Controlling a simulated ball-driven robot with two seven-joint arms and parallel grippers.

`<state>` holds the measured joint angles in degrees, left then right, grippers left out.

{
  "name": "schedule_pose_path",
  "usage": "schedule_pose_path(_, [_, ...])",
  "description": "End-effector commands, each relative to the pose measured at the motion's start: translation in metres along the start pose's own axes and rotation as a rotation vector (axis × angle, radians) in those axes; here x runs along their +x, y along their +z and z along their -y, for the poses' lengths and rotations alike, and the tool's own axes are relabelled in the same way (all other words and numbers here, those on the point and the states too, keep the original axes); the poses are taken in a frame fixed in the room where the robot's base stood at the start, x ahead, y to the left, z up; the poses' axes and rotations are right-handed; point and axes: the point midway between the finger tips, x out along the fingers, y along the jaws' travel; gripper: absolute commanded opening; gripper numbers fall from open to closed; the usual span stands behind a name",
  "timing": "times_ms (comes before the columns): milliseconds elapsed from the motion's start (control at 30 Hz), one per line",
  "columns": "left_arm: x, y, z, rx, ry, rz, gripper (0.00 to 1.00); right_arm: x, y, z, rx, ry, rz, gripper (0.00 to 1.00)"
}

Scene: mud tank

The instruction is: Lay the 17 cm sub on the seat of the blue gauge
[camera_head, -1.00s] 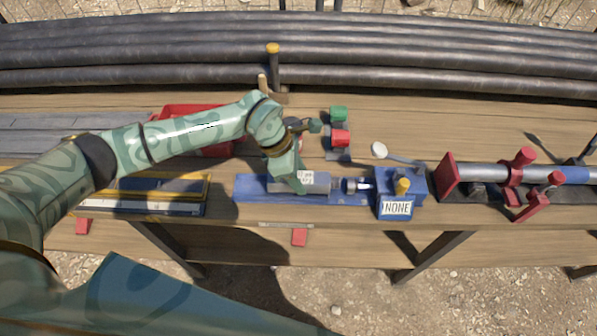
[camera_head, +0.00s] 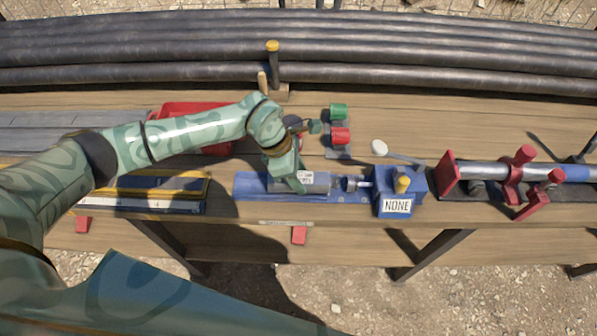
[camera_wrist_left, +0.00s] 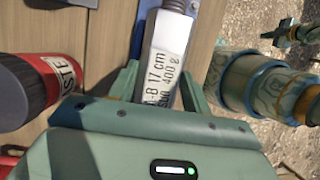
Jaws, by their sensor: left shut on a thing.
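The grey 17 cm sub (camera_head: 317,186) has a white label, readable as "17 cm" and "400 g" in the left wrist view (camera_wrist_left: 165,68). My left gripper (camera_head: 298,186) is shut on it from above. The sub lies lengthwise over the seat of the blue gauge (camera_head: 250,187), in line with the silver plunger (camera_head: 355,184) to its right. I cannot tell whether it touches the seat. The gauge's block (camera_head: 413,180) carries a yellow knob and a plate reading "NONE". The fingers hide part of the sub.
A red bin (camera_head: 190,108) stands behind my left arm. A green (camera_head: 338,111) and a red piece (camera_head: 341,136) stand behind the gauge. A red clamp stand with a pipe (camera_head: 490,172) is at the right. Long dark pipes (camera_head: 430,60) run along the back.

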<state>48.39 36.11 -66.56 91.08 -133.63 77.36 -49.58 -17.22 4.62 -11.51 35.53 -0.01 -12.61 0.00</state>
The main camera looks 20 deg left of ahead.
Motion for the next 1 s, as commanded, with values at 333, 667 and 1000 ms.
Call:
schedule_pose_path(333, [0.0001, 0.0005, -0.0003, 0.001, 0.001, 0.001, 0.65, 0.0001, -0.0001, 0.0000, 0.001, 0.000, 0.000, 0.00])
schedule_pose_path(667, [0.0010, -0.0006, 0.0003, 0.000, -0.001, -0.001, 0.88, 0.0002, -0.0003, 0.0000, 0.002, 0.000, 0.000, 0.00])
schedule_pose_path(1000, [-0.0036, 0.0014, 0.0003, 0.000, 0.001, 0.000, 0.88, -0.0032, -0.0015, 0.0001, 0.002, 0.000, -0.003, 0.00])
